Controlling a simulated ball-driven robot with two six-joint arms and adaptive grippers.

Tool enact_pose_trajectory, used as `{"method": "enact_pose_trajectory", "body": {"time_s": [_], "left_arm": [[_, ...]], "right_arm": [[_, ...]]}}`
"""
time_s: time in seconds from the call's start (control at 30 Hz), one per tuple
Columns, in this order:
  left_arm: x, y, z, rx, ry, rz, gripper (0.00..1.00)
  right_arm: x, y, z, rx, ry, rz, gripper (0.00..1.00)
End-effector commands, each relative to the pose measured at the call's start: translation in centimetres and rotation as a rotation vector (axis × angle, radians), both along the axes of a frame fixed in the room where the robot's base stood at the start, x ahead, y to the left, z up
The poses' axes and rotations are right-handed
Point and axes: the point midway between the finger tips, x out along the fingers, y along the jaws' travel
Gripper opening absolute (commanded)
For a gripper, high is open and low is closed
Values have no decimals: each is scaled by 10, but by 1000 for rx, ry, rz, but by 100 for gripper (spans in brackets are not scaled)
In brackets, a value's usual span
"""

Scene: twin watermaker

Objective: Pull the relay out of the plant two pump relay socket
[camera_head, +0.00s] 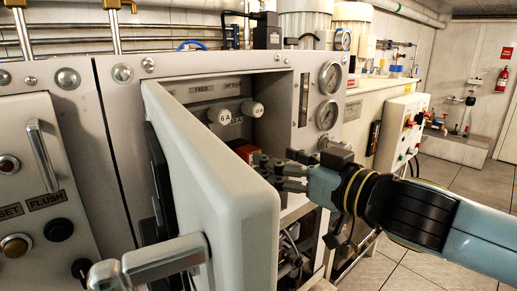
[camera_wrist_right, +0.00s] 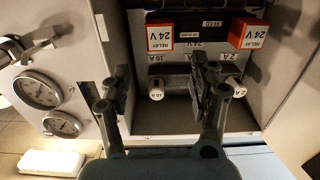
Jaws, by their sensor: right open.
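An orange relay (camera_head: 243,150) shows low inside the open cabinet in the head view, partly hidden by the door and my right gripper. In the wrist view, which is upside down, two orange and white relays marked RELAY 24 V sit in the cabinet: one (camera_wrist_right: 160,38) ahead of the gap between my fingers, the other (camera_wrist_right: 250,35) to the right. My right gripper (camera_head: 268,170) is open and empty at the cabinet mouth; it also shows in the wrist view (camera_wrist_right: 165,72). I see no contact with a relay. The sockets behind the relays are hidden. My left gripper is out of view.
The thick white cabinet door (camera_head: 215,190) stands open, close to the left of my right gripper, with a metal handle (camera_head: 150,265). White fuse knobs (camera_head: 252,109) are on the cabinet's inside. Gauges (camera_head: 328,114) are right of the opening. Floor is clear at right.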

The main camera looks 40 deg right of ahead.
Motion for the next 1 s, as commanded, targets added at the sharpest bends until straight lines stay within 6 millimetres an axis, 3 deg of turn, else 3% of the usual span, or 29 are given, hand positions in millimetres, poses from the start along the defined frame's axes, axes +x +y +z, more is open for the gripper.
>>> {"method": "enact_pose_trajectory", "body": {"time_s": [0.5, 0.93, 1.0], "left_arm": [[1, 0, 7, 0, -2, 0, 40], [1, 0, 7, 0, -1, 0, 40], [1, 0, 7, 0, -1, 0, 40]], "right_arm": [[75, 6, -3, 4, -3, -1, 62], [84, 7, -4, 0, -1, 1, 62], [84, 7, -4, 0, -1, 1, 52]]}}
